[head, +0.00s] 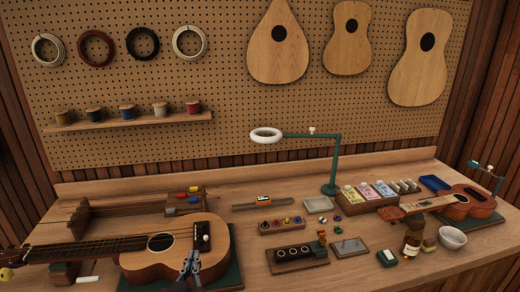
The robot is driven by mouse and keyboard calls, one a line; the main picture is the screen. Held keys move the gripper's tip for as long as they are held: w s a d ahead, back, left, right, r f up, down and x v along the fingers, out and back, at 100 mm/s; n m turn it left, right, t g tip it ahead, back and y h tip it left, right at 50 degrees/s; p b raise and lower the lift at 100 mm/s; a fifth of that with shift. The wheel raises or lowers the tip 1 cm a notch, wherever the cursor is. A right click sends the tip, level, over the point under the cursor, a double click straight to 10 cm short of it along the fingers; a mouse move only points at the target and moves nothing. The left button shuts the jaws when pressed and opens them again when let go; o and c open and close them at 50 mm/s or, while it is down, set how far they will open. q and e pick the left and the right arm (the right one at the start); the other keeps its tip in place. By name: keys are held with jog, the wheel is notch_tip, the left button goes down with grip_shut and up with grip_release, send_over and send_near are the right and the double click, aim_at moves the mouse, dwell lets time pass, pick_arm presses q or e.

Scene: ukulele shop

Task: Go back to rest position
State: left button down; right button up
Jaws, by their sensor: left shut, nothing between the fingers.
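My left gripper (190,262) shows small at the lower edge of the head view, over the lower body of a large wooden ukulele (150,262). Its fingers are shut and hold nothing. Whether the fingertips touch the ukulele cannot be told from this view. The ukulele lies on a dark green mat (228,278) with its neck pointing left. My right gripper is not in view.
The workbench (300,275) holds a lamp (333,165), a peg block (298,256), a box of packets (362,197), a small ukulele (455,202), a brown bottle (412,243) and a white bowl (452,238). A pegboard (225,75) stands behind.

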pick_arm(q)
jog(key=s+f+g, duration=0.1)
jog(key=s+f, duration=0.1)
jog(key=s+a+f+g, duration=0.1)
jog(key=s+f, duration=0.2)
jog(key=s+a+f+g, duration=0.1)
jog(key=s+f+g, duration=0.1)
jog(key=f, duration=0.1)
jog(key=shift+s+a, duration=0.15)
jog(key=shift+s, duration=0.05)
jog(key=s+d+f+m+g+h, duration=0.15)
jog(key=s+f+g, duration=0.3)
jog(key=s, duration=0.65)
jog(key=s+d+f+m+g+h, duration=0.15)
jog(key=s+f+g, duration=0.3)
jog(key=s, duration=0.65)
notch_tip(320, 180, down, 29)
jog(key=s+b, duration=0.2)
jog(key=s+a+f+m+g+b, duration=0.1)
jog(key=s+a+f+g+b, duration=0.1)
jog(key=s+f, duration=1.5)
jog(key=shift+a+f, duration=0.2)
jog(key=shift+a, duration=0.5)
